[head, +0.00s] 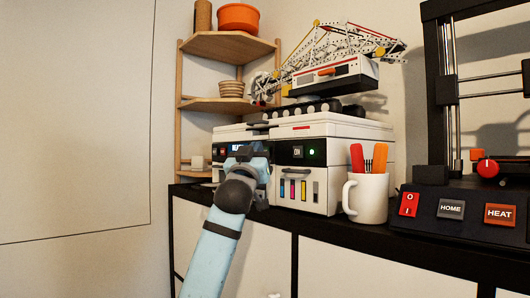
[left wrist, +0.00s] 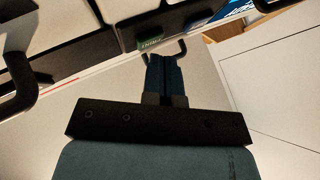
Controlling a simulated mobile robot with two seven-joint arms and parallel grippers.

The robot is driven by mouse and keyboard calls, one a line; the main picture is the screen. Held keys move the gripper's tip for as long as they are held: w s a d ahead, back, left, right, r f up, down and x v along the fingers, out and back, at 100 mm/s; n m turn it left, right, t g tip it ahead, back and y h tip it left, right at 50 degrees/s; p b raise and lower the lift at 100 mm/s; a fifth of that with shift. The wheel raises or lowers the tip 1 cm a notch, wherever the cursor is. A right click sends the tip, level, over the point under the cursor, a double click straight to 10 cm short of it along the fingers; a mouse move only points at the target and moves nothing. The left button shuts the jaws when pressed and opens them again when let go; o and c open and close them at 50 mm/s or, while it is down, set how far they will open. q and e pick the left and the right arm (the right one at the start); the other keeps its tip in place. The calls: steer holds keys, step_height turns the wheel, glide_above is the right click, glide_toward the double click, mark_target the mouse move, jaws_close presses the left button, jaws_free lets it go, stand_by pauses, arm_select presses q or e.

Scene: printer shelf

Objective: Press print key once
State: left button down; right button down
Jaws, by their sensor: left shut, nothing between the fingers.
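The white printer (head: 340,128) stands on the black shelf top, with a dark control strip on its front. In the left wrist view, a green key (left wrist: 150,42) with lettering, probably the print key, sits on that strip (left wrist: 110,45), beside a blue key (left wrist: 196,23). In the head view the green key is hidden behind my left gripper (head: 247,152), which is in front of the panel. My left gripper's fingers (left wrist: 164,62) are shut and empty, with the tips close to the green key; I cannot tell whether they touch. My right gripper is not in view.
A white mug (head: 366,198) with red and orange tools stands right of the printer. A black machine with HOME (head: 451,209) and HEAT keys is at far right. A crane model (head: 335,60) stands on the printer. A wooden corner shelf (head: 222,106) is behind left.

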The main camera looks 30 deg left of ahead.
arm_select(q)
steer(key=shift+w+d, duration=0.15)
steer(key=shift+w, duration=0.2)
stand_by(0.5)
stand_by(0.3)
steer(key=shift+s+a, duration=0.3)
steer(key=shift+s, duration=0.45)
steer(key=s, duration=0.1)
steer(key=s+a, duration=0.1)
steer(key=s, duration=0.2)
steer(key=shift+s+a+p, duration=0.3)
steer(key=shift+s+a, duration=0.05)
steer(key=shift+f, duration=0.1)
stand_by(0.5)
